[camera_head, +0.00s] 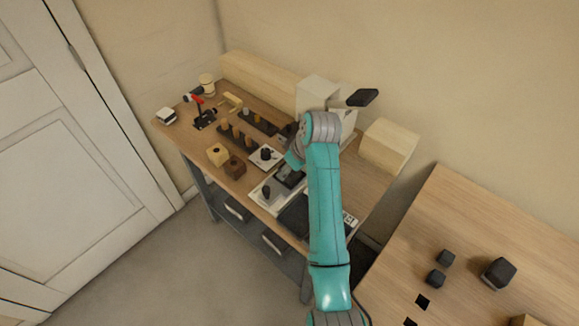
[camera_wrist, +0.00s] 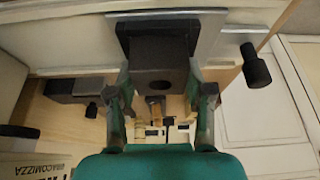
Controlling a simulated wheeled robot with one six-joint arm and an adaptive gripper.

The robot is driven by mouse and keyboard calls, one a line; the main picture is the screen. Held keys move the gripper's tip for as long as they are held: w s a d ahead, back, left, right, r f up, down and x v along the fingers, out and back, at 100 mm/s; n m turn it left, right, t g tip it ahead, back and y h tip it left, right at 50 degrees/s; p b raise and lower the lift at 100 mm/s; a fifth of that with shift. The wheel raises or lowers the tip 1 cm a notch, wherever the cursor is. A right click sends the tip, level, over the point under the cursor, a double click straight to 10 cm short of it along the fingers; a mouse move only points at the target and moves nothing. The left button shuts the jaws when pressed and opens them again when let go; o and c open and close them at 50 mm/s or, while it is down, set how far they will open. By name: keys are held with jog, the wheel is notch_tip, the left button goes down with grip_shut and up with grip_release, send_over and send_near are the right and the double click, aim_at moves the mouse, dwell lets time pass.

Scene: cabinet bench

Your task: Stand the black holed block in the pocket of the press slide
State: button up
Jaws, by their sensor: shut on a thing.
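Beyond the block is a black-framed area (camera_wrist: 126,28) on the pale press slide (camera_wrist: 205,32), apparently the pocket. The block overlaps this area, so I cannot tell whether it is inside or just above it. A black knob (camera_wrist: 256,66) stands out from the slide at the right. In the head view my arm hides most of the gripper and block; the slide (camera_head: 256,194) shows beside them.
The press (camera_head: 318,92) with its black lever (camera_head: 362,97) stands behind my arm. Wooden blocks (camera_head: 217,154), a small plate with a black knob (camera_head: 266,155) and a red-handled clamp (camera_head: 200,110) crowd the bench's left. A second table (camera_head: 480,230) at right carries black blocks.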

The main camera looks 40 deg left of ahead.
jog(key=o, duration=1.2)
jog(key=shift+o, duration=0.2)
jog(key=shift+o, duration=0.7)
jog(key=shift+v, duration=3.45)
